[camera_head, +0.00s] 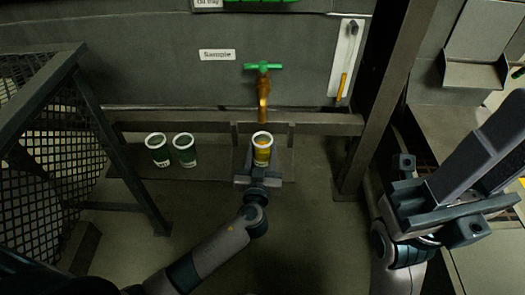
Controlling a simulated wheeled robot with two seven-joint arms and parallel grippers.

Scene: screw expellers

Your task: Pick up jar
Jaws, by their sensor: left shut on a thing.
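A jar (262,150) with a pale rim and yellow contents or label stands upright below a brass tap with a green handle (263,67). My left gripper (261,168) reaches it from the front and is shut on it; the fingers are partly hidden by the wrist. Two green and white jars (157,151) stand side by side to the left on the low ledge. My right arm is at the right side of the view; its gripper (455,205) is large and close, and I cannot tell its fingers' opening.
A sign reading "Sample" (216,55) is on the wall above the ledge (212,163). A mesh-sided metal frame (60,135) stands at the left. A dark post (377,100) rises right of the tap. The floor in front of the ledge is clear.

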